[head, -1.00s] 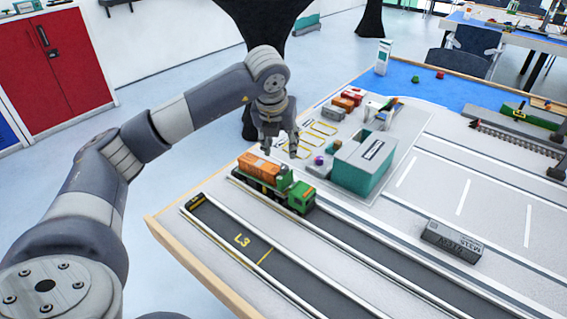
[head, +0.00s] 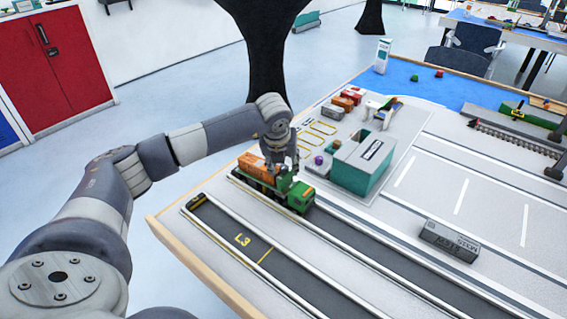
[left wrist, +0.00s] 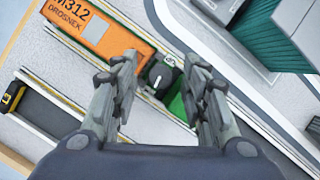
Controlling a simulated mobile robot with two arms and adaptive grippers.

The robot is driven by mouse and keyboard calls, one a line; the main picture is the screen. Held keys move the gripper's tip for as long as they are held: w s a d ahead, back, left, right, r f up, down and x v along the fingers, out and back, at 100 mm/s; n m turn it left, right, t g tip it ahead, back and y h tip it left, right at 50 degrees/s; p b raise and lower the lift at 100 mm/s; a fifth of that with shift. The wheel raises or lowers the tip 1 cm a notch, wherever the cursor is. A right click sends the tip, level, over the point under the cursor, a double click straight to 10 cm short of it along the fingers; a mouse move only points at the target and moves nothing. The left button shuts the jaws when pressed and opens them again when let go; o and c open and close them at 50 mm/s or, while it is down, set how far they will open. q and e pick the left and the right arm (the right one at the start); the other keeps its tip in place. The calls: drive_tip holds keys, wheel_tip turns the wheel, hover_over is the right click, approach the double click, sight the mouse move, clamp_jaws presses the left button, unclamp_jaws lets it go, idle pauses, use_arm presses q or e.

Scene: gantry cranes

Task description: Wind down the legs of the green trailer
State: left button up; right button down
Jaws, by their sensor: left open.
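A green truck (head: 299,197) stands in a lane near the table's left edge, with an orange container (head: 257,167) loaded behind its cab. The green trailer bed under the container is mostly hidden. In the left wrist view the container (left wrist: 95,28) shows at upper left, lettered DROSNEK. A dark knob-like part with pale marks (left wrist: 162,73) sits beside the container's end, with green bodywork (left wrist: 180,104) below it. My left gripper (head: 281,174) is above the gap between container and cab; in its wrist view the open fingers (left wrist: 162,82) straddle the knob-like part. My right gripper is out of view.
A teal and white building (head: 362,163) stands close to the right of the truck. A grey container (head: 450,241) lies farther right. Lane L3 (head: 240,238) in front is empty apart from a small dark and yellow block (head: 197,201) at its end.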

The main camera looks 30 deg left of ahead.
use_arm(q)
drive_tip(key=shift+c, duration=0.3)
clamp_jaws()
drive_tip(key=shift+a+f+m+b, duration=0.1)
drive_tip(key=shift+f+m+b, duration=0.25)
drive_tip(key=shift+b, duration=0.5)
drive_tip(key=shift+r+m+h+b, duration=0.1)
drive_tip(key=shift+m+h+b, duration=0.2)
drive_tip(key=shift+m+b, duration=0.05)
drive_tip(key=shift+r+m, duration=0.2)
drive_tip(key=shift+m, duration=0.1)
drive_tip(key=shift+o, duration=0.3)
unclamp_jaws()
